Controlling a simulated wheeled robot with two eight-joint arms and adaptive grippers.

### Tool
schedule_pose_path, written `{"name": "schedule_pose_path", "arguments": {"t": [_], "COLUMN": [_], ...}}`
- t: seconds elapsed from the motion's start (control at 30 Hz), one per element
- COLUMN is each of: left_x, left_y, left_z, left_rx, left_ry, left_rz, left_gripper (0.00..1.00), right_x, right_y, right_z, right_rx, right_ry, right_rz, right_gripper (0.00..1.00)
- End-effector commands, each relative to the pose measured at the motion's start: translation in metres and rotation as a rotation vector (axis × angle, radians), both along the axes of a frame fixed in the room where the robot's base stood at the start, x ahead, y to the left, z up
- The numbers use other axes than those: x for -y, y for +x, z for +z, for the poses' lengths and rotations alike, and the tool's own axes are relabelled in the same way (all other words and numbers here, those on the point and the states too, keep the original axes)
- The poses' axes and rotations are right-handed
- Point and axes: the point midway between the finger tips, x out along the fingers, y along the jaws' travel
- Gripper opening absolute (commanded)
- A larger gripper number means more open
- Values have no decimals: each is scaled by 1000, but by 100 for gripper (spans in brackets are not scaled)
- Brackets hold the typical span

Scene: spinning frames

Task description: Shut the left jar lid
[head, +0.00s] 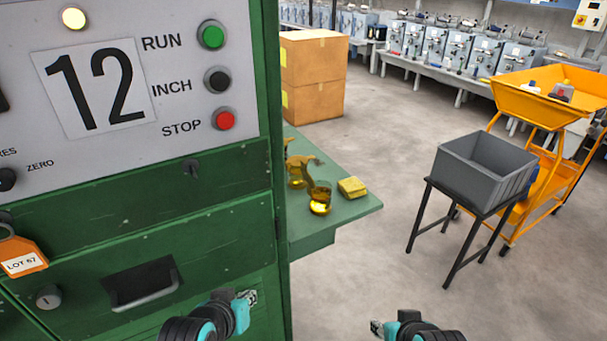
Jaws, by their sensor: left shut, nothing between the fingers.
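A small glass jar with yellow contents (320,198) stands on the green side shelf (350,207). Behind it to the left is a second amber, glassy vessel (296,176), partly hidden by the green cabinet edge and by a brownish curved piece. I cannot tell any lid apart or whether one is open. My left gripper (247,297) is shut and empty at the bottom, in front of the green cabinet, well below and left of the jars. My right gripper (377,327) is at the bottom edge, far from the jars; its fingers are too small to judge.
A yellow block (352,187) lies right of the jars. The green cabinet (140,235) with buttons fills the left. Cardboard boxes (312,75) stand behind the shelf. A grey bin (482,170) on a black stand and an orange cart (550,100) stand right. Floor between is clear.

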Motion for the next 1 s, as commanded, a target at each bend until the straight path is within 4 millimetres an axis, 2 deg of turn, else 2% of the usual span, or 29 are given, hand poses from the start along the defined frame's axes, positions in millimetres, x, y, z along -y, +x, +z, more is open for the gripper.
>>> {"name": "schedule_pose_path", "arguments": {"t": [0.03, 0.1, 0.2, 0.3, 0.4, 0.5, 0.6, 0.7, 0.9, 1.0], "left_x": [26, 61, 105, 140, 163, 168, 162, 154, 143, 139], "left_y": [21, 47, 76, 97, 112, 118, 117, 109, 92, 94], "left_z": [29, 66, 121, 177, 228, 256, 255, 235, 196, 190], "left_rx": [75, 190, 340, 473, 589, 666, 704, 716, 720, 723], "left_ry": [-77, -214, -426, -663, -942, -1206, -1413, -1540, -1625, -1630], "left_rz": [-21, -32, -25, 16, 112, 269, 465, 659, 898, 930], "left_gripper": [0, 0, 0, 0, 0, 0, 0, 0, 0, 0], "right_x": [0, 0, 0, 0, 0, 0, 0, 0, 0, 0], "right_y": [0, 0, 0, 0, 0, 0, 0, 0, 0, 0], "right_z": [14, 25, 41, 58, 78, 98, 115, 127, 138, 138], "right_rx": [0, 0, 0, 0, 0, 0, 0, 0, 0, 0], "right_ry": [0, 0, 0, 0, 0, 0, 0, 0, 0, 0], "right_rz": [0, 0, 0, 0, 0, 0, 0, 0, 0, 0], "right_gripper": [40, 40, 40, 40, 40, 40, 40, 40, 40, 40]}}
